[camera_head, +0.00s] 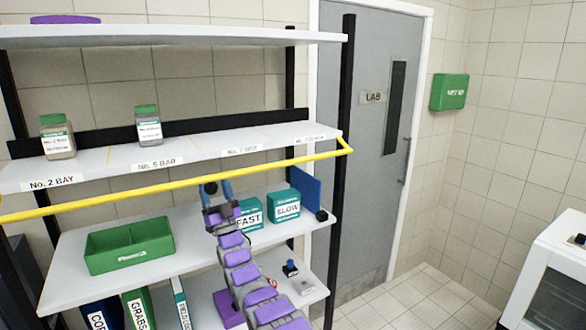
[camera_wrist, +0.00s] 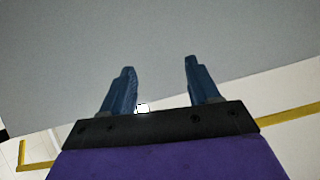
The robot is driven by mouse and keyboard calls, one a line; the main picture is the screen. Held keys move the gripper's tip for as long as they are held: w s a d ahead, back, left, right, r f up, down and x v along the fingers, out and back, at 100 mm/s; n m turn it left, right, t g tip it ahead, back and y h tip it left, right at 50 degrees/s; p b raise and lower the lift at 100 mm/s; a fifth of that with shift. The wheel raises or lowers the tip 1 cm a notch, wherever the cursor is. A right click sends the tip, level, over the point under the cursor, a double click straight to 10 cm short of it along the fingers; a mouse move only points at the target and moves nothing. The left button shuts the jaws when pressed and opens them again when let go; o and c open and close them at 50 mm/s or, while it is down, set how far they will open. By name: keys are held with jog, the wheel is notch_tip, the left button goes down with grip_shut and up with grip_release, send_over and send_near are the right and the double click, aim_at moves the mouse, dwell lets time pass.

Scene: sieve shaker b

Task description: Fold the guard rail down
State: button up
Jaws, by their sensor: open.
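The yellow guard rail (camera_head: 190,180) runs across the front of the middle shelf in the head view, with its right end bent back to the rack post. Its bar also shows in the wrist view at the right (camera_wrist: 290,113) and at the lower left. My gripper (camera_head: 215,187) is close to the rail near its middle, with blue fingers pointing up. In the wrist view my gripper (camera_wrist: 158,75) has its two fingers apart, with nothing between them. The rail passes behind my gripper's dark base there. I cannot tell whether they touch.
The middle shelf (camera_head: 200,150) holds two green-lidded jars (camera_head: 57,138) (camera_head: 148,124). The lower shelf (camera_head: 180,240) carries a green bin (camera_head: 128,246) and teal boxes marked FAST (camera_head: 249,216) and SLOW (camera_head: 285,205). Binders stand below. A grey door (camera_head: 365,150) is behind, right.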

jog(key=w+d+m+g+h, duration=0.2)
jog(key=w+d+g+h, duration=0.3)
jog(key=w+d+h, duration=0.45)
jog(key=s+d+f+m+g+h, duration=0.2)
jog(key=s+d+f+g+h, duration=0.25)
jog(key=s+d, duration=0.75)
jog(key=s+d+f+m+g+h, duration=0.2)
jog(key=s+d+f+g+h, duration=0.25)
jog(key=s+d, duration=0.75)
jog(key=s+d+f+g, duration=0.1)
jog(key=s+f+g, duration=0.2)
jog(key=s, duration=1.2)
jog(key=s+d+f+g, duration=0.2)
jog(key=s+f+g, duration=0.2)
jog(key=s, duration=1.2)
jog(key=s+d+f+g, duration=0.1)
jog(key=s+f+g, duration=0.3)
jog(key=s, duration=1.1)
jog(key=shift+s+d+m+g+b, duration=0.25)
jog(key=shift+d+m+g+b, duration=0.1)
jog(key=shift+m+b, duration=0.1)
jog(key=shift+y, duration=0.25)
